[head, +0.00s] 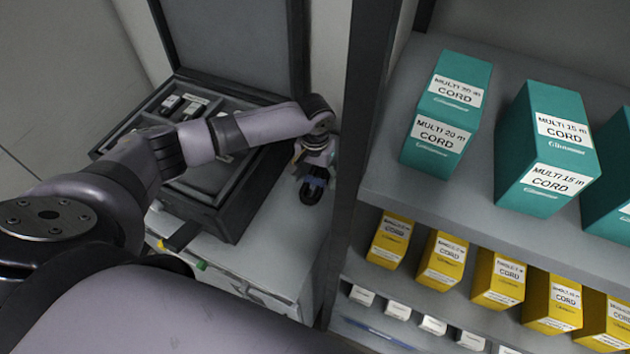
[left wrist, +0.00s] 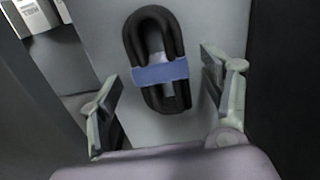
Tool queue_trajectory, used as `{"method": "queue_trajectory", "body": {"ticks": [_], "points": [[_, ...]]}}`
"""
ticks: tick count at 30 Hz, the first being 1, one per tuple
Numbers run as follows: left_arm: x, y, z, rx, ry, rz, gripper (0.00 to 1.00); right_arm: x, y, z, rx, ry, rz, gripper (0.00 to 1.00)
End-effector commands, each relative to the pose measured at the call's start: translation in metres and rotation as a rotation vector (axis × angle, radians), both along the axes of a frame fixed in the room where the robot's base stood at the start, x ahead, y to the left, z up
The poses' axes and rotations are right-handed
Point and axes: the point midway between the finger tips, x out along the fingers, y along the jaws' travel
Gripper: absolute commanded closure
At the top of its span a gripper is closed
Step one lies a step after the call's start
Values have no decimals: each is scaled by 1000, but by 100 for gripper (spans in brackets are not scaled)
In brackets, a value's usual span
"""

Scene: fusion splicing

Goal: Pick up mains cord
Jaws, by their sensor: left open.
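The mains cord (left wrist: 148,40) is a black coiled bundle with a blue band around its middle. In the left wrist view it lies on a light grey surface, between and beyond the two fingers of my left gripper (left wrist: 167,112). The fingers are open and apart, and the cord does not appear gripped. In the head view the cord (head: 311,193) shows partly below my left gripper (head: 316,165), on the grey cabinet top beside the open case. The gripper and wrist hide part of it. My right gripper is not in view.
An open dark case (head: 232,218) with a raised lid stands left of the cord on the cabinet (head: 262,252). A dark shelf post (head: 352,150) rises close on the right. Beyond it, shelves hold teal cord boxes (head: 545,150) and yellow boxes (head: 443,260).

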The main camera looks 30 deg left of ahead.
Motion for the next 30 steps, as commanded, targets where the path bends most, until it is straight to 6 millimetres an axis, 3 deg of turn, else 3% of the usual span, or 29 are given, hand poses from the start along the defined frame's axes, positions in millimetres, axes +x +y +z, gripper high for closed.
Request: {"method": "queue_trajectory", "body": {"ticks": [9,30], "points": [[0,0,-5,1,-1,-1,30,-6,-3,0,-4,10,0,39],[0,0,-5,1,-1,-1,76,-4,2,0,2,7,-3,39]]}}
